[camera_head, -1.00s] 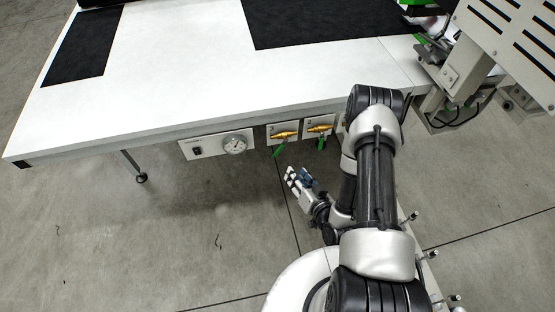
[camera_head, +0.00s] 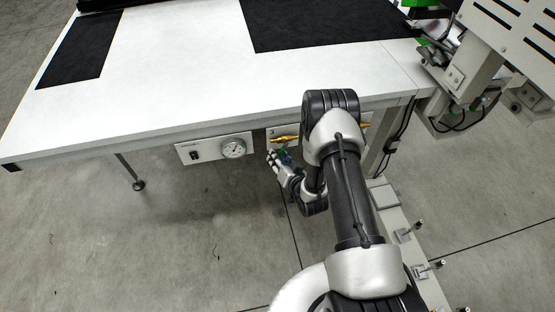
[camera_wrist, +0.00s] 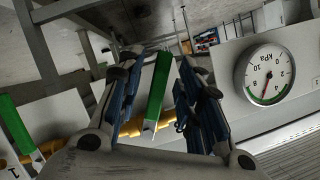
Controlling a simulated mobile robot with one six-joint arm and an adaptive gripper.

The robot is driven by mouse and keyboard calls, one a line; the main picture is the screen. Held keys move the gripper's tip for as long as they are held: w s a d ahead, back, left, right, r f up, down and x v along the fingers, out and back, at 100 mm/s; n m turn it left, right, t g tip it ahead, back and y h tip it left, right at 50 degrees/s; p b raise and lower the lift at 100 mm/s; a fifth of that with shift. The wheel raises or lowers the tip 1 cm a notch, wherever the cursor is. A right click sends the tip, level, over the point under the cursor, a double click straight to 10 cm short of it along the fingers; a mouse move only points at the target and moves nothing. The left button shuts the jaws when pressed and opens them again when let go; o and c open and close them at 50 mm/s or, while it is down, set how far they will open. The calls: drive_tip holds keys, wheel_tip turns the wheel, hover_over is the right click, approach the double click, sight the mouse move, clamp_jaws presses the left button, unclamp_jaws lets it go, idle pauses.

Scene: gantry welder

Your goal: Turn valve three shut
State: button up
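A yellow-bodied valve (camera_head: 285,138) sits on a plate under the table's front edge, right of the gauge panel. A small mark on its plate looks like a 3. Its green handle (camera_wrist: 158,88) shows in the wrist view between my two fingers, with visible gaps on both sides. My gripper (camera_head: 274,157) is open around this handle, just below the valve body; it also fills the wrist view (camera_wrist: 159,72). A second valve (camera_head: 365,125) is mostly hidden behind my arm in the head view. Its green handle (camera_wrist: 17,124) shows at the left of the wrist view.
A panel with a dial gauge (camera_head: 233,148) is just left of the valve; the gauge (camera_wrist: 264,74) appears upside down in the wrist view. The white table (camera_head: 180,80) overhangs the valves. A table leg (camera_head: 130,170) stands further left. Open floor lies in front.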

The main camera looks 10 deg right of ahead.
drive_tip(key=shift+w+a+f, duration=0.1)
drive_tip(key=shift+w+f, duration=0.1)
drive_tip(key=shift+w, duration=0.4)
drive_tip(key=shift+c, duration=0.5)
clamp_jaws()
drive_tip(key=shift+s, duration=0.1)
